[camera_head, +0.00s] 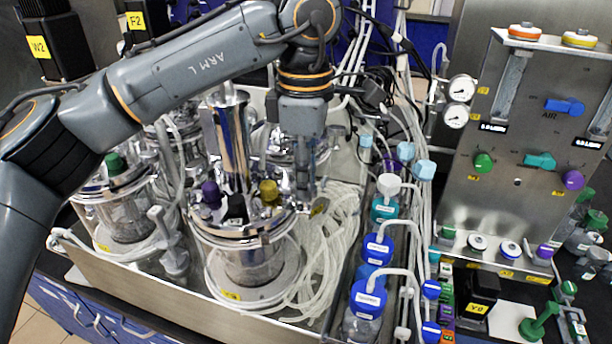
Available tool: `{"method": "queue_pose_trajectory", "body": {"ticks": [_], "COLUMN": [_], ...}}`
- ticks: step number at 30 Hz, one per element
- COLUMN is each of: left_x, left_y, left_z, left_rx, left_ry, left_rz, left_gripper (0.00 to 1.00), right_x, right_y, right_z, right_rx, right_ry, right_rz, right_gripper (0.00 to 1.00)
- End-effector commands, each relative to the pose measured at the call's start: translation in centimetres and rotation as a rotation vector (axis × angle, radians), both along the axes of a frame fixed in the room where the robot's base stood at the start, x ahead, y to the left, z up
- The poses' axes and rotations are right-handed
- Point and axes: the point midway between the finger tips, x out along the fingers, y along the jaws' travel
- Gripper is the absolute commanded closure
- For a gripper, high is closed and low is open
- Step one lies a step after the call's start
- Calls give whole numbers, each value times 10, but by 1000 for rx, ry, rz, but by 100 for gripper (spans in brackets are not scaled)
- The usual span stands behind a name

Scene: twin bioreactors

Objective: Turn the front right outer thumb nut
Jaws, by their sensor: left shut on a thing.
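The front right vessel (248,262) is a glass reactor with a shiny metal lid. Purple, black and yellow knobs and a tall metal cylinder (230,140) stand on the lid. My left gripper (315,203) reaches down from above at the right edge of this lid. It is shut on the front right outer thumb nut, which is small and mostly hidden by the fingertips. I cannot make out the nut's angle. My right gripper is not in view.
Other vessels, one at front left (125,215), share the metal tray (190,312). Coiled clear tubing (325,255) lies right of the vessel. Blue-capped bottles (368,298) and a control panel (515,180) stand further right. My left arm spans the upper left.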

Motion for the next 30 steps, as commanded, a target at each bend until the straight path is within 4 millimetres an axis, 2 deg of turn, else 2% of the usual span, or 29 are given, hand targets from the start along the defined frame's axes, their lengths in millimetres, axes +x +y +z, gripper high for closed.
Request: {"method": "queue_pose_trajectory", "body": {"ticks": [11,12,14,15,25,30], "left_x": [0,0,0,0,0,0], "left_y": [0,0,0,0,0,-1], "left_z": [1,1,1,1,3,26], "left_rx": [0,0,0,0,0,-2], "left_ry": [-2,-2,-2,-2,-2,-4], "left_rz": [-4,-4,-4,-4,-3,-4], "left_gripper": [100,73,61,58,58,58], "right_x": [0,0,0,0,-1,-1], "right_y": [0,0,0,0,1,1], "right_z": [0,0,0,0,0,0], "right_rx": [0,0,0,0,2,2], "right_ry": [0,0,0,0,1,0], "right_rz": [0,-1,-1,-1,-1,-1], "right_gripper": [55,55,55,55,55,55]}}
